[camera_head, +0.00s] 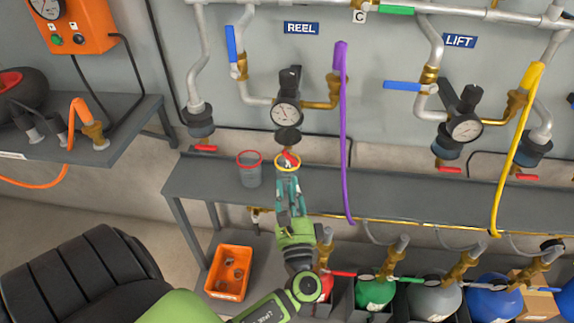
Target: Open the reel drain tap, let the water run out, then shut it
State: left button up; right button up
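Under the REEL sign (301,28), a regulator with a round gauge (285,114) hangs on the wall. Below its dark bowl (288,136) is the reel drain tap's small red handle (291,158). My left gripper (288,172), with teal fingers, reaches up from below, its fingertips at or just below this handle. A yellow ring, perhaps a cup rim, shows around the fingertips. I cannot tell whether the fingers touch the handle or are closed. A grey cup with a red rim (249,170) stands on the bench just left. No water shows. My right gripper is out of view.
The grey bench (400,203) runs along the wall. A purple hose (344,130) hangs close right of my gripper. Left and right stand other red-handled taps (205,148) (449,169). Below are an orange bin (230,272) and several gas cylinders (376,292).

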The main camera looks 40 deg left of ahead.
pick_arm(q)
jog(key=r+p+x, duration=0.1)
jog(key=x, duration=0.6)
jog(key=shift+d+m, duration=0.2)
jog(key=shift+m, duration=0.1)
jog(key=shift+w, duration=0.1)
grip_shut()
jog(key=shift+f+m+t+h, duration=0.1)
jog(key=shift+m+t+h, duration=0.2)
jog(key=shift+m+t, duration=0.75)
grip_release()
jog(key=shift+m+g, duration=0.25)
send_near(286, 157)
jog(key=v, duration=0.3)
jog(key=shift+d+f, duration=0.1)
jog(key=shift+f, duration=0.35)
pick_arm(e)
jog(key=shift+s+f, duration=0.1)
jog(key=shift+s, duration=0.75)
